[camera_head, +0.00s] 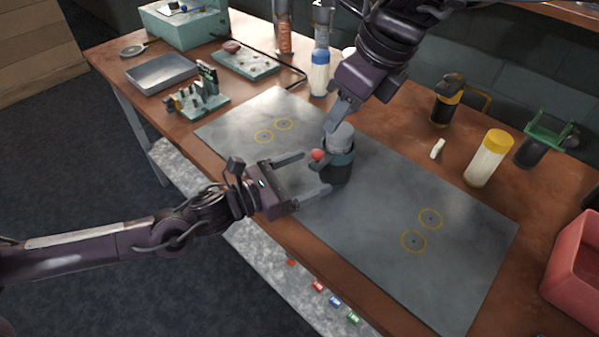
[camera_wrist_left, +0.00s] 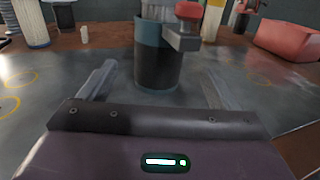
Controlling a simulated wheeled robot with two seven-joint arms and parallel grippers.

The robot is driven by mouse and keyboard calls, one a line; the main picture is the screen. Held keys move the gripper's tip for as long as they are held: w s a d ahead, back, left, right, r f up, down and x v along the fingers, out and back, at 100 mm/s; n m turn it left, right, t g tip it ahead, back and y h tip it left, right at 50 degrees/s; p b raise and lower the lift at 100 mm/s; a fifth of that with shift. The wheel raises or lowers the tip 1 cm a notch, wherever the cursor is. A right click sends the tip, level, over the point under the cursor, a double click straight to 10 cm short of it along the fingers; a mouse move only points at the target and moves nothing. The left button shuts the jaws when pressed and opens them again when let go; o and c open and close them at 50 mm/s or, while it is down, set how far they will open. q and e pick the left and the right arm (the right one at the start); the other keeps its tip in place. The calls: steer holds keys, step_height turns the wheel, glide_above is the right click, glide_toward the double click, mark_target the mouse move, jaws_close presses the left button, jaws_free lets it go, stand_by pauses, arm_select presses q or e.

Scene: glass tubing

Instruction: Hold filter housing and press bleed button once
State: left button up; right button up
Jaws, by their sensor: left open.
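The filter housing (camera_head: 339,168) stands upright on the grey mat, with a dark body, a teal band and a pale grey top. The red bleed button (camera_head: 317,155) sticks out from its side; it also shows in the left wrist view (camera_wrist_left: 189,10), on a grey block. My left gripper (camera_head: 308,175) is open, its two fingers pointing at the housing. In the left wrist view the housing (camera_wrist_left: 156,58) stands between the finger lines, with gaps at both sides. My right gripper (camera_head: 334,122) is above the housing top; its finger opening is hard to make out.
The grey mat (camera_head: 372,248) has two pairs of yellow rings. A yellow-capped bottle (camera_head: 488,158), a small white piece (camera_head: 437,149) and a red bin (camera_head: 577,262) are at right. A blue-capped bottle (camera_head: 319,74) stands behind. A tray (camera_head: 161,73) and small rack (camera_head: 198,96) are at left.

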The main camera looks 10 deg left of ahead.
mark_target(334, 161)
arm_select(q)
steer(key=x, duration=0.7)
steer(key=shift+w, duration=0.1)
